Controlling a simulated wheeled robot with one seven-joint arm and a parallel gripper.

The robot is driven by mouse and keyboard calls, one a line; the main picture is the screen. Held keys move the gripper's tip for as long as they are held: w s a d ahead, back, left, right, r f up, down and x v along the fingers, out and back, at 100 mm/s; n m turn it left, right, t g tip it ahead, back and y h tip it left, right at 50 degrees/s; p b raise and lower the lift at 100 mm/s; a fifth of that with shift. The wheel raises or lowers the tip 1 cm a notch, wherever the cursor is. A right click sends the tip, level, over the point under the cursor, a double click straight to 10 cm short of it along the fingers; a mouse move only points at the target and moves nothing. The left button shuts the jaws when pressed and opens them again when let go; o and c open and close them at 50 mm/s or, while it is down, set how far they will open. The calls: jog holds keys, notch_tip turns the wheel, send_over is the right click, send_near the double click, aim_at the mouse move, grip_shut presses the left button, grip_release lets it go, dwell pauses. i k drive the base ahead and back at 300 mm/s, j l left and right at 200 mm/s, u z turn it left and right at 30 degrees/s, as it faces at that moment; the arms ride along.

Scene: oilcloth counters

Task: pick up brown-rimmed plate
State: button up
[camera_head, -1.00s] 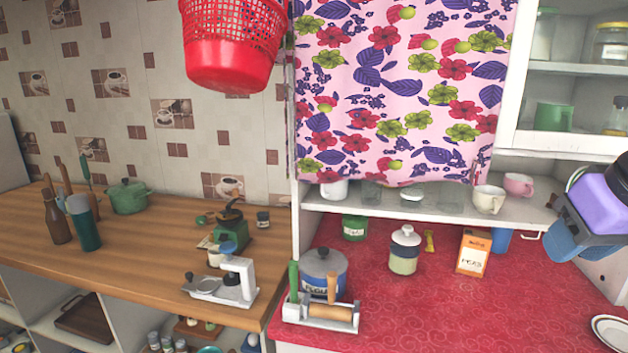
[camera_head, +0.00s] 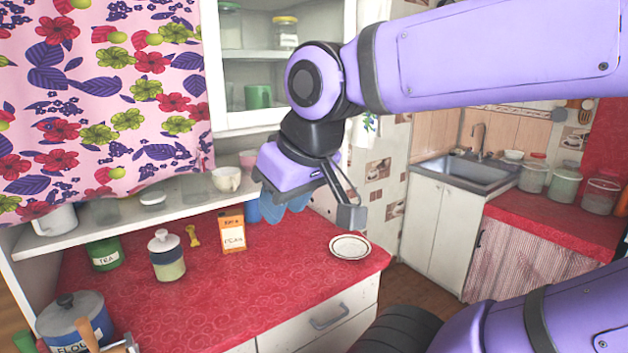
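The brown-rimmed plate (camera_head: 349,247) is small, round and pale with a dark rim. It lies flat on the red counter (camera_head: 290,275), near the counter's right end. My gripper (camera_head: 318,205) hangs above and a little to the left of the plate in the picture, apart from it. Its fingers are spread, with a gap between the grey fingertip and the blue part. Nothing shows between them. The plate is fully in view.
The counter around the plate is clear.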

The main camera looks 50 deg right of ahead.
aim_at(348, 247)
jog(key=z, duration=1.3)
